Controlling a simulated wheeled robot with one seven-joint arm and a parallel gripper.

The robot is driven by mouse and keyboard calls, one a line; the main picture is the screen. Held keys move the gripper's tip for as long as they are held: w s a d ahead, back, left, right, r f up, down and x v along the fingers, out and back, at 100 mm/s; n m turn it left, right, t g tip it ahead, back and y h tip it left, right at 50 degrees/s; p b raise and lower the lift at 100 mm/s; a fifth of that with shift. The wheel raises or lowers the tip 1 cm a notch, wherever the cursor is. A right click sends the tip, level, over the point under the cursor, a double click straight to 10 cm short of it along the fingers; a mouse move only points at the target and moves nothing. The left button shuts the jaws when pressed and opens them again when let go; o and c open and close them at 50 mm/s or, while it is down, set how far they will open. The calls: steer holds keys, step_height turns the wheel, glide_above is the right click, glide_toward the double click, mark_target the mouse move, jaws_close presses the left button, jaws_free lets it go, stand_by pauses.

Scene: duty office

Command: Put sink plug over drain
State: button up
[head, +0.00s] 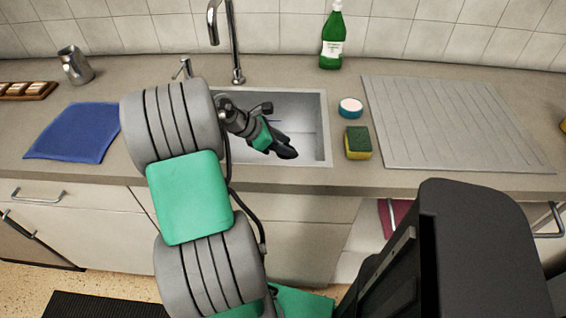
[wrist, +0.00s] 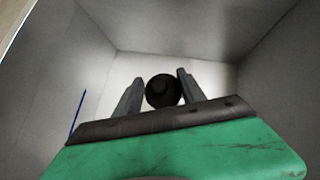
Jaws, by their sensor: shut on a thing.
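The sink basin (head: 312,126) is set in the counter, and its grey walls surround my gripper in the wrist view. My gripper (head: 288,153) reaches into the basin near its front side. In the wrist view its two fingers (wrist: 161,88) are closed on the black round sink plug (wrist: 162,91). The plug shows between the fingertips over the pale basin floor. I cannot make out the drain in either view. In the head view the plug cannot be told apart from the dark gripper.
The tap (head: 236,50) stands behind the basin. A yellow-green sponge (head: 358,143), a small blue-and-white tub (head: 350,107) and a ribbed draining board (head: 450,120) lie to the right. A green bottle (head: 333,40) stands behind. A blue cloth (head: 75,132) lies left.

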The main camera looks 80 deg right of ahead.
step_height(320, 180, down, 6)
steer(key=shift+r+b, duration=0.2)
steer(key=shift+b, duration=0.25)
steer(key=o, duration=1.5)
steer(key=shift+c, duration=0.2)
steer(key=shift+r, duration=0.1)
steer(key=p+v, duration=0.2)
steer(key=v, duration=1)
